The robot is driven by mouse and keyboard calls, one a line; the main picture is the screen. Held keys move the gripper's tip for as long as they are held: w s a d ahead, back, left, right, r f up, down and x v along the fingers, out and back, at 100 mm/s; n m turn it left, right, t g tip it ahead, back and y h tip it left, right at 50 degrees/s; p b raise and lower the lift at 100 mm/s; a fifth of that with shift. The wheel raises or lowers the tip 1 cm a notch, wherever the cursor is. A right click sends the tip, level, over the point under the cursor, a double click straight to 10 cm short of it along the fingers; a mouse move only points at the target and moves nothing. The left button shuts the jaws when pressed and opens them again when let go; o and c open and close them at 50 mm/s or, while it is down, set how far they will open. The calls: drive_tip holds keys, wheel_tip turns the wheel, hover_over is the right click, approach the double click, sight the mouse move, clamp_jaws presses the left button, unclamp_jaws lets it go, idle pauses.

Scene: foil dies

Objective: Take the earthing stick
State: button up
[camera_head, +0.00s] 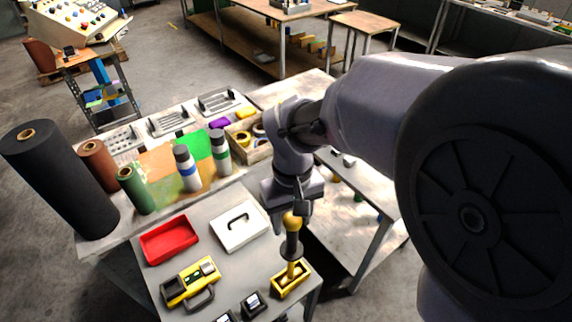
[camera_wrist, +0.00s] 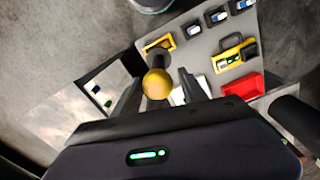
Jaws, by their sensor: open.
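The earthing stick (camera_head: 292,246) stands upright in a yellow holder (camera_head: 285,282) at the front right of the grey table. It has a yellow ball top, a dark grip with a round collar and a yellow lower part. My gripper (camera_head: 293,211) is right above it, pointing down. In the wrist view the stick's yellow ball (camera_wrist: 157,84) lies between the two open fingers of my gripper (camera_wrist: 158,92). I cannot tell whether a finger touches it. The yellow holder also shows in the wrist view (camera_wrist: 160,43), beyond the ball.
On the same table are a red tray (camera_head: 170,240), a white case with a black handle (camera_head: 240,226), a yellow instrument (camera_head: 192,283) and small dark devices (camera_head: 253,304). Several rolls and bottles (camera_head: 188,168) stand behind. A lower bench (camera_head: 345,240) is at the right.

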sight(292, 231)
drive_tip(key=f, duration=0.2)
drive_tip(key=f+b, duration=0.1)
drive_tip(key=shift+s+d+f, duration=0.15)
drive_tip(key=shift+d+f, duration=0.05)
drive_tip(key=shift+f, duration=0.6)
drive_tip(key=shift+r, duration=0.1)
clamp_jaws()
idle(0.5)
